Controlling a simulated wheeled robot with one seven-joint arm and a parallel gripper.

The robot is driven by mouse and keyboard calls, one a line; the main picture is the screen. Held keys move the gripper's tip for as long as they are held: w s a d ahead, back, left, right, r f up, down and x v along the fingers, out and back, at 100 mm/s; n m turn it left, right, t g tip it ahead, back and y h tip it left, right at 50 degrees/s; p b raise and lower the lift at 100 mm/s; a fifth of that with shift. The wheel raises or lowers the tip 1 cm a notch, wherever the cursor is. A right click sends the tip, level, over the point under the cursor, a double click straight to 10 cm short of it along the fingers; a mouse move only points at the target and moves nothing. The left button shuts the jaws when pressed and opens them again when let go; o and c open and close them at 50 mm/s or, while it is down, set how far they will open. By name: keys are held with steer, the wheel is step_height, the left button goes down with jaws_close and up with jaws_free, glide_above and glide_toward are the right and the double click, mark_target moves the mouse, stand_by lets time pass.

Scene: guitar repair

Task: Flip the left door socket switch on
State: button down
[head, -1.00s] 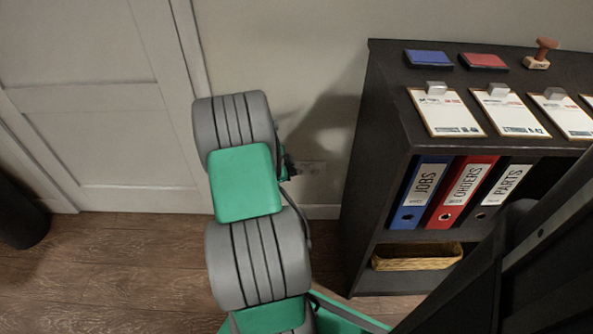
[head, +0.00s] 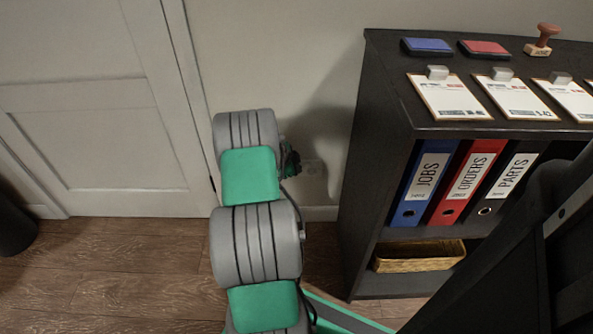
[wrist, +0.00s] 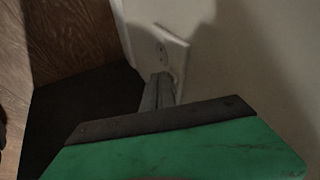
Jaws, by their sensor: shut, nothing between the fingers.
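The door socket is a pale wall plate (wrist: 170,52) with small dark holes, low on the wall in the wrist view. My gripper (wrist: 160,78) is shut and empty, its grey fingers pointing at the plate. The fingertips overlap the plate's lower part in the picture; I cannot tell whether they touch it. The fingers hide that part, and I cannot make out the switch.
A white door (head: 90,110) stands left of my arm. A dark shelf unit (head: 347,190) stands close on the right, with binders, clipboards, ink pads and a wicker basket (head: 418,257). Bare wooden floor (head: 130,270) lies in front of the door.

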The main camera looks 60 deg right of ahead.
steer(key=shift+f, duration=0.1)
steer(key=shift+w+d, duration=0.1)
steer(key=shift+d, duration=0.05)
steer(key=shift+r, duration=0.85)
